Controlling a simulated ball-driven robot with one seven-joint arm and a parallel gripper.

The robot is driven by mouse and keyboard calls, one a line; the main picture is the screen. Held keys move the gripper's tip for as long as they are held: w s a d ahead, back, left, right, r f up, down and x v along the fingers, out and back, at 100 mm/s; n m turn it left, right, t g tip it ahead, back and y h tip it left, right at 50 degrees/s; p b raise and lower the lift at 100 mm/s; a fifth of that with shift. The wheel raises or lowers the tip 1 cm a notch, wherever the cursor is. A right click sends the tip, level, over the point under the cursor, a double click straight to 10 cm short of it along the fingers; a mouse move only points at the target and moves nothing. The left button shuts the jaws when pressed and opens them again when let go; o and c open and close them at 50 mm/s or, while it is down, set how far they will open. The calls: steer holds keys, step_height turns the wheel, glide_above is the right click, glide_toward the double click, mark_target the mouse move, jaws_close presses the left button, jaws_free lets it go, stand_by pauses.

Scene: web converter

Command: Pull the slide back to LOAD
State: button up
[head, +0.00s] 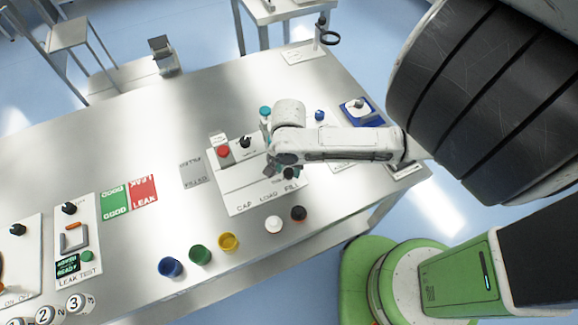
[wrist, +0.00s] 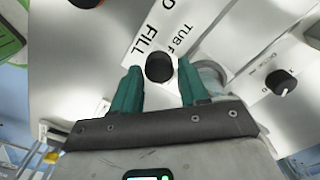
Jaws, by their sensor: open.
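The filling station's white panel (head: 235,190) lies on the table, marked CAP, LOAD and FILL along its front edge. In the wrist view a round black knob (wrist: 160,67), which looks like the slide's handle, stands beside the word FILL (wrist: 146,45). My gripper (wrist: 160,76) is open, with one teal finger on each side of this knob. I cannot tell whether either finger touches it. In the head view my gripper (head: 280,172) is over the right part of the panel, and my wrist hides the slide there.
A red button (head: 224,152) and a black knob (head: 246,142) are at the panel's back. A clear round object (wrist: 212,76) is close behind the right finger in the wrist view. White (head: 274,224) and dark (head: 298,214) caps stand in front of the panel.

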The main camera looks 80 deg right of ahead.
steer(key=shift+c, duration=0.2)
jaws_close()
stand_by(0.4)
